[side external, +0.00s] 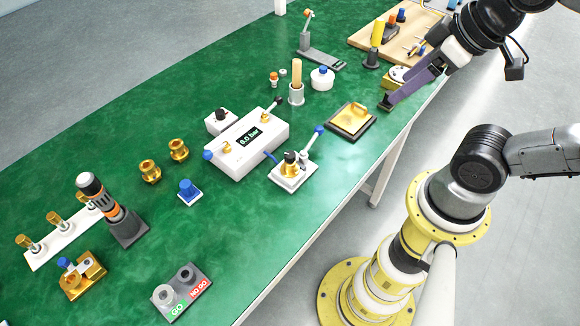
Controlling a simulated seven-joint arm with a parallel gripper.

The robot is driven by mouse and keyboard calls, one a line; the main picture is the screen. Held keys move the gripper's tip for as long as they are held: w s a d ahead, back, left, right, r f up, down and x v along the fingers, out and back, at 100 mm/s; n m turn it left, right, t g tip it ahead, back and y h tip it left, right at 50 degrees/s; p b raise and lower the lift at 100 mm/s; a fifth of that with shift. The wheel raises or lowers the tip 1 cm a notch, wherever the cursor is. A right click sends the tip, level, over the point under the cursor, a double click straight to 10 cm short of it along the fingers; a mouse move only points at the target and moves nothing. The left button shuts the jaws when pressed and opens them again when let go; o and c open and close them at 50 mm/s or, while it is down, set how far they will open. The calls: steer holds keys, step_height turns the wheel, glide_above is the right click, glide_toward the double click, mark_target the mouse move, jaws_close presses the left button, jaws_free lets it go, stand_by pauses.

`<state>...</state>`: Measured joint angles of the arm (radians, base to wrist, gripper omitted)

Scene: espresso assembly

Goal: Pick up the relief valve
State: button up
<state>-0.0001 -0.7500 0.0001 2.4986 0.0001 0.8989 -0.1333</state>
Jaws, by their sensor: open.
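My gripper (390,102) is at the upper right with its long dark fingers pointing down and left, low over the table's near edge and just right of a dark tray with a gold plate (351,118). Its jaws are open and hold nothing that I can see. I cannot tell for sure which part is the relief valve. Small brass fittings stand on the table: two hex-shaped ones (150,171) left of the white gauge box, and one (290,165) on a small white block. A brass and white part (397,76) lies partly hidden behind the fingers.
The green table (330,215) has open room at its front middle. A white box with a "0.0 bar" display (247,143) stands mid-table. A GO / NO GO block (181,293), a dark-based tamper-like tool (112,211) and a wooden tool board (375,42) are also there.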

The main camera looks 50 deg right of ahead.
steer(key=w+r+n, duration=0.2)
steer(key=w+n, duration=0.3)
steer(key=n, duration=0.2)
steer(key=n+g, duration=0.6)
steer(key=n, duration=0.6)
glide_above(289, 155)
step_height(289, 155, down, 14)
steer(key=f, duration=0.8)
steer(key=shift+s, duration=0.35)
steer(key=shift+w+f, duration=0.15)
steer(key=shift+f, duration=1.2)
steer(key=shift+w+f, duration=0.1)
steer(key=shift+f, duration=1.2)
jaws_close()
